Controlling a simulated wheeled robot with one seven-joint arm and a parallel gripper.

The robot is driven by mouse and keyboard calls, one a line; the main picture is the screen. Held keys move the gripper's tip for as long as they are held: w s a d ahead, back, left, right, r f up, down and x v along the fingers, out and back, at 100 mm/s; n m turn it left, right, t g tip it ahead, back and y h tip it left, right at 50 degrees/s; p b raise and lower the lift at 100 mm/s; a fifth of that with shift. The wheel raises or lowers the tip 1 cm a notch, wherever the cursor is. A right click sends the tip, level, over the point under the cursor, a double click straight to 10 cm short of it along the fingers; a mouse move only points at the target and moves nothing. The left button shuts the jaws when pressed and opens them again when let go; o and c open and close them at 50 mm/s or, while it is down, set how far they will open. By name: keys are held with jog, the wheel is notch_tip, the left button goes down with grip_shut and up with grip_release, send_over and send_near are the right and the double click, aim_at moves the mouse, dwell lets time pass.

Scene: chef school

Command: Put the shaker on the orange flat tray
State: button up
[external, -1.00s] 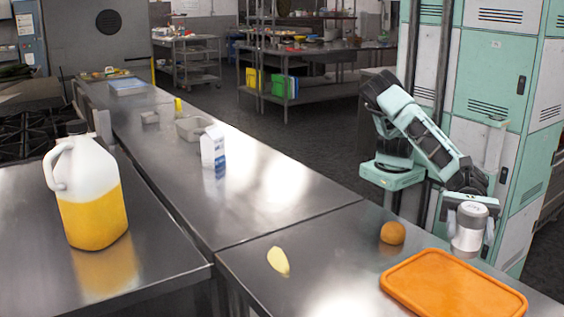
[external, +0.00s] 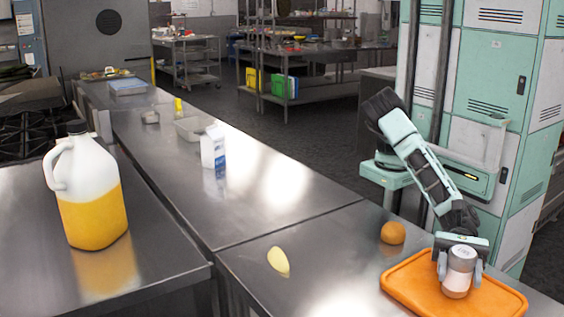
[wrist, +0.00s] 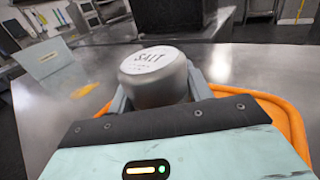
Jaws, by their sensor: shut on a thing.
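The shaker (external: 459,272) is a small silver-grey cylinder with a pale top. In the wrist view the shaker (wrist: 155,76) shows the word SALT on its lid. My gripper (external: 459,268) is shut on it, one finger on each side, and holds it upright over the orange flat tray (external: 410,283). Whether the shaker's base touches the tray cannot be told. The orange tray (wrist: 285,115) also shows at the right of the wrist view, partly hidden by my gripper.
A round brown item (external: 393,233) sits just behind the tray. A pale yellow piece (external: 278,260) lies to the left on the steel counter. A milk carton (external: 212,147) and a large jug (external: 88,190) stand farther left. The counter between is clear.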

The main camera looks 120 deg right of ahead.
jog(key=shift+f, duration=0.15)
jog(key=o, duration=1.1)
jog(key=shift+r, duration=0.3)
jog(key=b+v, duration=0.1)
jog(key=v, duration=1.1)
jog(key=shift+f+b, duration=0.1)
jog(key=shift+b, duration=0.25)
